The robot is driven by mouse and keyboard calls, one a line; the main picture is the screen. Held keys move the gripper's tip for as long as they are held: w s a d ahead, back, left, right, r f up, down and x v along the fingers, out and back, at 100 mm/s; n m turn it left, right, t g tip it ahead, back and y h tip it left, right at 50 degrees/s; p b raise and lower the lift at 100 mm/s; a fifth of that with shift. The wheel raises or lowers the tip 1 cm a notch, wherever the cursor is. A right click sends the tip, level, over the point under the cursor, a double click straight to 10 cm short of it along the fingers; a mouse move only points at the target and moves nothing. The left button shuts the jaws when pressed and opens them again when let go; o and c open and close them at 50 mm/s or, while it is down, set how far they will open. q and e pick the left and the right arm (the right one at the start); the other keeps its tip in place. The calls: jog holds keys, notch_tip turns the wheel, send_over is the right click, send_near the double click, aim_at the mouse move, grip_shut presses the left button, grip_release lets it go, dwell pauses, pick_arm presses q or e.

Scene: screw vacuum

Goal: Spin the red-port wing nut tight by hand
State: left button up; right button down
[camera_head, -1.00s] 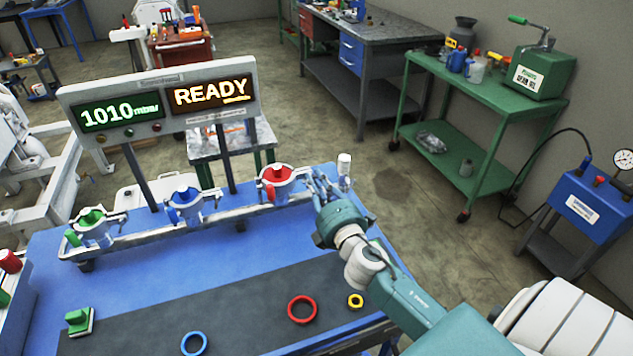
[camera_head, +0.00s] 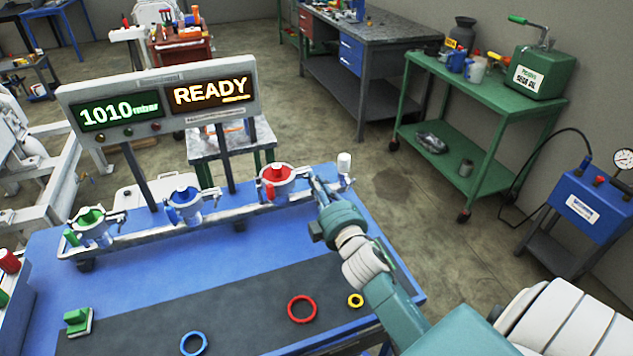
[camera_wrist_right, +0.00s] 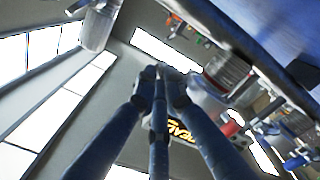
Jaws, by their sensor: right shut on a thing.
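The red port (camera_head: 276,173) sits on the manifold rail at the back of the blue bench, with a red ring in its mouth and a metal clamp. My right gripper (camera_head: 314,183) is at the clamp on the right side of this port. In the right wrist view the fingers (camera_wrist_right: 163,72) come together at their tips. They are shut on the wing nut, which is small and mostly hidden between them. I cannot tell how tight it is. My left gripper is not in view.
The blue port (camera_head: 185,201) and green port (camera_head: 93,224) stand to the left on the rail. A white-capped fitting (camera_head: 344,163) stands close right of the gripper. A display (camera_head: 160,95) reads 1010 mbar and READY. Loose rings, including a red ring (camera_head: 301,308), lie on the dark mat.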

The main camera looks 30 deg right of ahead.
jog(key=shift+a+f+m+p, duration=0.2)
jog(key=shift+m+p, duration=0.75)
jog(key=shift+m, duration=2.05)
jog(key=shift+a+f+m+p, duration=0.2)
jog(key=shift+m+p, duration=0.8)
jog(key=shift+m, duration=2)
jog(key=shift+a+f+m+p, duration=0.2)
jog(key=shift+m+p, duration=0.75)
jog(key=shift+m, duration=2.05)
jog(key=shift+f, duration=0.1)
jog(key=c, duration=2)
grip_release()
jog(key=shift+o, duration=0.9)
jog(key=shift+w+d, duration=0.1)
jog(key=v, duration=1.2)
